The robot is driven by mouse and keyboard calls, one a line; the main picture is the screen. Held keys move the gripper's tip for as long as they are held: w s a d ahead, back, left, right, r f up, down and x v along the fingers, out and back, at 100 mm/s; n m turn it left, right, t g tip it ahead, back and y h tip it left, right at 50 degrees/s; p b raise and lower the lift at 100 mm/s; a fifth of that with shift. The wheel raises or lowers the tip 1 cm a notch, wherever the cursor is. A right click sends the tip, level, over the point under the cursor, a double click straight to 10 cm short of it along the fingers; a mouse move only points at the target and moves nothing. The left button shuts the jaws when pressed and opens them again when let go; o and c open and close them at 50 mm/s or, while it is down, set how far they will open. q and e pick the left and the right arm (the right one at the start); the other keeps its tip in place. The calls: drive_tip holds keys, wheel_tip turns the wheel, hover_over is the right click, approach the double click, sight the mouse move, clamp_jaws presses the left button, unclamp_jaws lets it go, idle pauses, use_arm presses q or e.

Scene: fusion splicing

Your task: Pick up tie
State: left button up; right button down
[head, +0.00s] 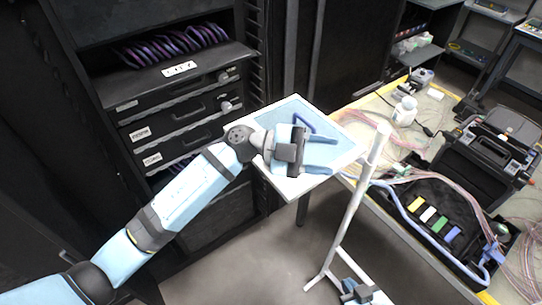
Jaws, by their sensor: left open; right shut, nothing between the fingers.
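A small dark blue bent strip (304,121), which looks like the tie, lies on the light blue mat (272,117) of a small white table. My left gripper (322,155) is over the same table, just in front of the strip. Its two light blue fingers are spread and point right, with nothing seen between them. The strip is outside the fingers, and its lower end is close to the gripper. I cannot tell the gripper's height above the mat. My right gripper (358,291) is low at the bottom edge, shut, empty and far from the strip.
A dark rack (185,118) with drawers and a shelf of purple cables stands behind at left. A white post (350,205) rises in front of the table's right side. A workbench (372,107) at right holds a black case (487,150), a white bottle (405,111) and loose cables.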

use_arm(q)
drive_tip(key=w+a+n+t+y+b, duration=0.1)
drive_tip(key=w+a+t+y, duration=0.2)
drive_tip(key=w+a+y, duration=0.35)
drive_tip(key=w+a+n+t+y+b, duration=0.1)
drive_tip(key=w+a+t+y, duration=0.15)
drive_tip(key=w+y, duration=0.7)
drive_tip(key=s+f, duration=0.1)
drive_tip(key=f, duration=0.1)
drive_tip(key=s+f+y+p, duration=0.1)
drive_tip(key=f, duration=0.1)
drive_tip(key=a+f+y, duration=0.1)
drive_tip(key=f, duration=0.1)
drive_tip(key=shift+s+p, duration=0.4)
drive_tip(key=shift+f, duration=0.7)
drive_tip(key=shift+s+d+f+p, duration=0.1)
drive_tip(key=shift+s+f+p, duration=0.05)
drive_tip(key=shift+f+p, duration=0.25)
drive_tip(key=f, duration=0.2)
drive_tip(key=f+p, duration=0.1)
drive_tip(key=shift+s+f, duration=0.25)
drive_tip(key=shift+f, duration=0.5)
clamp_jaws()
